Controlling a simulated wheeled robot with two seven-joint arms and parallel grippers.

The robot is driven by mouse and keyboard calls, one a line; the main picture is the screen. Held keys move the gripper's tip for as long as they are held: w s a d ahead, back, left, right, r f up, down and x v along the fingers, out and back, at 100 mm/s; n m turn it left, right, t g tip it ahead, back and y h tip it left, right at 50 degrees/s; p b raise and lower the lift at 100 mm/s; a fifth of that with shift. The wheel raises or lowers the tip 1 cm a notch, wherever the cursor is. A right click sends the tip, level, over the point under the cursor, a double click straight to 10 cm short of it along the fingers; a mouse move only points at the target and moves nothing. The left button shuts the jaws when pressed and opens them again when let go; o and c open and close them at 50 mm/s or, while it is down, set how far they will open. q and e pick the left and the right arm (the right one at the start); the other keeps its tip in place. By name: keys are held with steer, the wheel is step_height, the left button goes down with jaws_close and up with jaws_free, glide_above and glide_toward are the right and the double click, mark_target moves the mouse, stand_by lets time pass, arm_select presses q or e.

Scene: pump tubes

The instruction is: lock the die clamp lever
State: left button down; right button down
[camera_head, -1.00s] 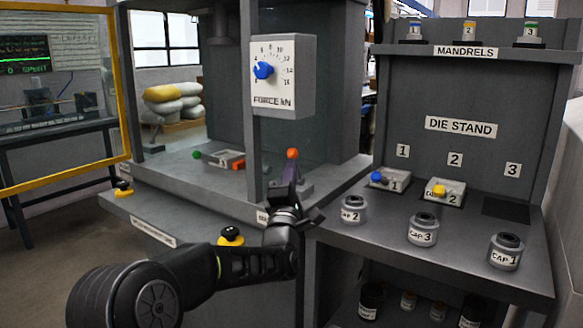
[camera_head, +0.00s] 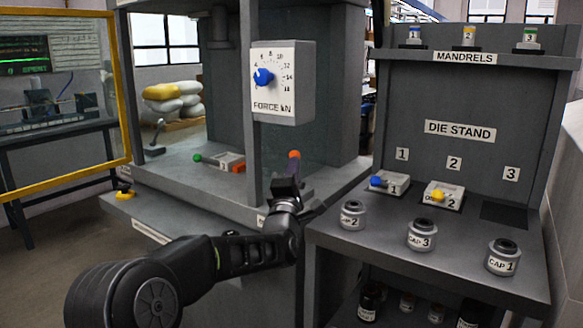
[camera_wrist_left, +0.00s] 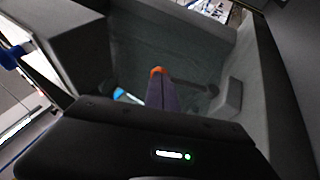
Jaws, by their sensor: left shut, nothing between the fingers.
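A lever with an orange tip (camera_head: 294,156) stands upright on the right part of the press bed. It also shows in the wrist view as a dark shaft with an orange end (camera_wrist_left: 157,72). My left gripper (camera_head: 288,184) is shut and empty, just below and in front of the lever tip in the head view. Whether it touches the lever, I cannot tell. The lever's base is hidden behind my gripper. A die plate with a green knob and an orange-red part (camera_head: 230,162) lies on the bed left of the lever. My right gripper is not in view.
A force dial box (camera_head: 283,82) hangs above the bed on a grey post (camera_head: 250,180). The die stand (camera_head: 400,225) at right holds two dies and several caps. Another lever (camera_head: 157,134) stands at the bed's left side. A yellow frame edge is at far left.

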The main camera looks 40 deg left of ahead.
arm_select(q)
steer(key=w+r+m+g+h+p, duration=0.2)
steer(key=w+g+p, duration=0.3)
steer(key=p, duration=1.2)
steer(key=shift+w+r+m+g+h+p, duration=0.15)
steer(key=shift+w+m+g+h+p, duration=0.4)
steer(key=shift+w, duration=0.9)
steer(key=shift+a, duration=0.1)
steer(key=shift+t+h, duration=0.25)
steer(key=b+v, duration=0.1)
steer(key=v, duration=0.6)
steer(key=shift+s+d, duration=0.2)
steer(key=shift+s, duration=0.1)
